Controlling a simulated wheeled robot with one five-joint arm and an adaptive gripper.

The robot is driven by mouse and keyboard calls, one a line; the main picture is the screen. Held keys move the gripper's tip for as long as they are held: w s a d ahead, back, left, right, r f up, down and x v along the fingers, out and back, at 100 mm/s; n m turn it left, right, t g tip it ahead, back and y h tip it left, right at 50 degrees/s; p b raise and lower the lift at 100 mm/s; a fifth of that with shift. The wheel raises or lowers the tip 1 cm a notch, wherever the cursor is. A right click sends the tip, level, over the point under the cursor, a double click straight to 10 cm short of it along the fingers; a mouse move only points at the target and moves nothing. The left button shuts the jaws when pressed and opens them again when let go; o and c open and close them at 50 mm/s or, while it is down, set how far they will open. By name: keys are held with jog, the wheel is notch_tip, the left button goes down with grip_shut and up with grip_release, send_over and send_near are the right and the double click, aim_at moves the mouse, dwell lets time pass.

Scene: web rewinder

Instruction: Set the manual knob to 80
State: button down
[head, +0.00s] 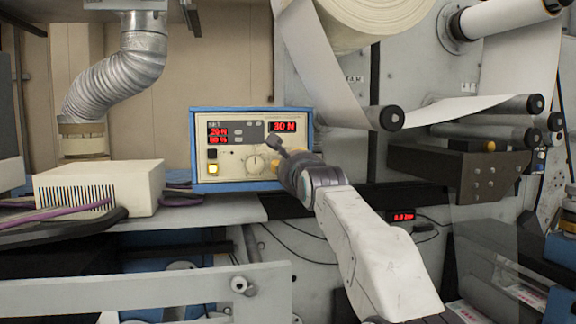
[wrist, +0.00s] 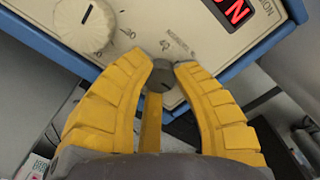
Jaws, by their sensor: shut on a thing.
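The control box (head: 200,185) has a blue frame, a cream front and red displays; the right display reads 30 N. A round cream knob (head: 255,163) with a dial scale sits low on its front. This knob also shows at the upper left of the wrist view (wrist: 88,25), clear of the fingers. My gripper (wrist: 164,70) has yellow fingers shut on a small grey knob (wrist: 158,79) near the panel's lower edge. In the head view my gripper (head: 277,163) is at the panel's lower right and hides that small knob. I cannot read the knobs' labels.
A cream vented box (head: 100,187) stands left of the control box on a grey shelf (head: 215,212). Purple and black cables run beside it. Rollers and a white web roll (head: 372,28) are at the upper right, with a dark bracket (head: 470,175) below.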

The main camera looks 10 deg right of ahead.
jog(key=shift+r, duration=0.1)
jog(key=c, duration=0.9)
grip_release()
jog(key=shift+c, duration=0.2)
jog(key=shift+s, duration=0.1)
jog(key=s, duration=1.1)
jog(key=shift+s, duration=0.4)
jog(key=s+f+n+g, duration=0.6)
jog(key=s+f+n, duration=0.6)
jog(key=s+f, duration=0.4)
jog(key=s+f+n+g, duration=0.7)
jog(key=s+f+n, duration=0.5)
jog(key=s+f, duration=0.5)
notch_tip(320, 180, down, 4)
jog(key=shift+f+n, duration=0.15)
jog(key=shift+n, duration=0.25)
